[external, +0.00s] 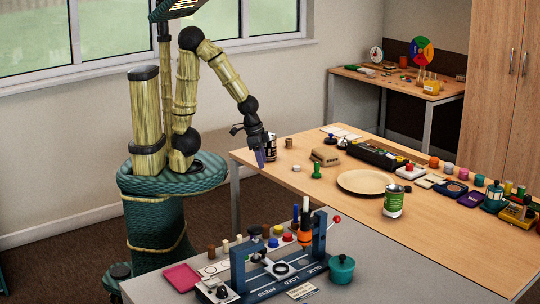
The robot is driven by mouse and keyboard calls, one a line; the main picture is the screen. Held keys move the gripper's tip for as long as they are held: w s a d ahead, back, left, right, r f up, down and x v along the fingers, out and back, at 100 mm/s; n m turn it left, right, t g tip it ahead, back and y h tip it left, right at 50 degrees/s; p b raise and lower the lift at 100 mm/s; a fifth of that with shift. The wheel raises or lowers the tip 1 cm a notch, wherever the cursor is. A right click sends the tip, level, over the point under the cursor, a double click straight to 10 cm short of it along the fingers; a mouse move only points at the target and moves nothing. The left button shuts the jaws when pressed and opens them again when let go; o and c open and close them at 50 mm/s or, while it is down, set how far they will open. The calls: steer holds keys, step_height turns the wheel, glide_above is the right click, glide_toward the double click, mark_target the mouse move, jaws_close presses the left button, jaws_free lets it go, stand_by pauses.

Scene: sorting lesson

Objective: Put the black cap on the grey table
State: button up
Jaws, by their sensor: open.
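The grey table (395,278) stands in front, with a blue press-like rig on it. I cannot surely pick out the black cap: a small dark piece (342,143) sits at the back of the wooden table, and a dark round-topped piece (256,231) stands on the grey table. My gripper (259,159) is open and points down over the left end of the wooden table. A dark can with a pale label (271,148) is just right of it, partly hidden. Whether they touch cannot be seen.
The blue rig (320,243), pink tray (182,277) and teal pot (341,268) stand on the grey table, whose right part is clear.

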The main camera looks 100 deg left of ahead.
steer(key=w+a+t+p, duration=0.1)
steer(key=w+t, duration=0.1)
steer(key=w, duration=1.2)
steer(key=w+a+r+t+p, duration=0.1)
steer(key=w+t, duration=0.1)
steer(key=w, duration=1.2)
steer(key=w+a+r+t+p, duration=0.1)
steer(key=w+t, duration=0.1)
steer(key=w, duration=1.2)
steer(key=shift+a+r+n+y, duration=0.25)
steer(key=shift+a+n+y, duration=0.05)
steer(key=shift+a+n, duration=0.1)
glide_toward(406, 187)
steer(key=x, duration=0.3)
steer(key=shift+a, duration=0.15)
steer(key=shift+f, duration=0.1)
steer(key=shift+x, duration=2.55)
